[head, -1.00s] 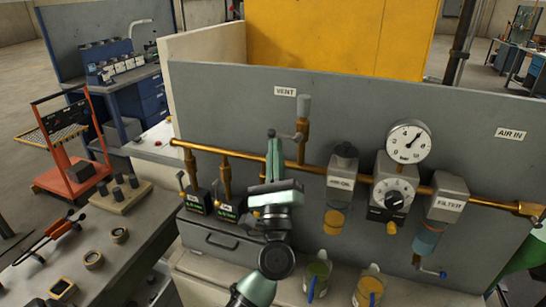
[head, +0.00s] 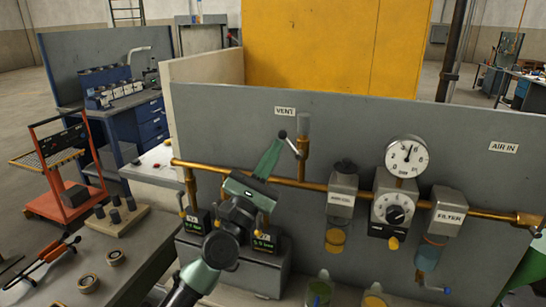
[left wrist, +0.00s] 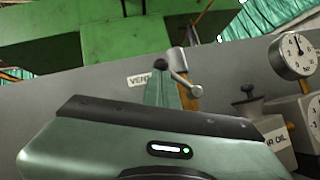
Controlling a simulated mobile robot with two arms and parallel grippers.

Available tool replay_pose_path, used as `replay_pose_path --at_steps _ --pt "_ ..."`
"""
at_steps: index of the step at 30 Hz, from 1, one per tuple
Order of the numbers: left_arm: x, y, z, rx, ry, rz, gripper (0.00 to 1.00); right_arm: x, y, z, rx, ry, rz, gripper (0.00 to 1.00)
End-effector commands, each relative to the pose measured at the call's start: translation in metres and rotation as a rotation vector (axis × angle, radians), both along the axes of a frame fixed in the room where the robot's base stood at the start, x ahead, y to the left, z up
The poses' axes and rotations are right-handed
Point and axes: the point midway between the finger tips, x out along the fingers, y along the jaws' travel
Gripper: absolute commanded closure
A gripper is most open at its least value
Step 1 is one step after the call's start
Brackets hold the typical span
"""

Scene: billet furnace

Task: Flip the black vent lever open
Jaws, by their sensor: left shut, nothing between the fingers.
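The vent lever (head: 291,145) is a thin metal arm with a black knob, on the brass vent valve (head: 303,150) under the VENT label (head: 285,111). It slants up and left from its pivot. My left gripper (head: 278,141) is shut and empty, its green fingers pointing up just left of the lever, with the tips near the knob. In the left wrist view the lever (left wrist: 180,78) crosses close by the fingertips (left wrist: 161,72); I cannot tell whether they touch. My right gripper is not in view.
A brass pipe (head: 260,180) runs along the grey panel (head: 230,120). To the right hang the air-oil unit (head: 342,195), a pressure gauge (head: 407,157) above a regulator (head: 392,208), and a filter (head: 446,210).

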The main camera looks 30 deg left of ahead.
Motion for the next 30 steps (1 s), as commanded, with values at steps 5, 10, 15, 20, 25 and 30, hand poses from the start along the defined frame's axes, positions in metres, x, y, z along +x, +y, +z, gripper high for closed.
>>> replay_pose_path --at_steps 5,10,15,20,25,30 --pt "0.0 -0.002 0.012 0.169 0.038 0.002 1.0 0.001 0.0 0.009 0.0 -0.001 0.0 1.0" --pt "0.001 -0.006 0.019 0.316 0.075 0.002 1.0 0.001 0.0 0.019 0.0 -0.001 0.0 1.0" --pt "0.003 -0.01 0.024 0.442 0.106 0.001 1.0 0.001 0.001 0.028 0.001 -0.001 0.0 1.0" --pt "0.003 -0.013 0.027 0.534 0.128 0.002 1.0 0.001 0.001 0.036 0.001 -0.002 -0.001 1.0" --pt "0.004 -0.016 0.028 0.598 0.143 0.001 1.0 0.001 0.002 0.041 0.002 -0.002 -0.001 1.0" --pt "0.004 -0.018 0.028 0.631 0.151 0.001 1.0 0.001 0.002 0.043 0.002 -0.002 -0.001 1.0"
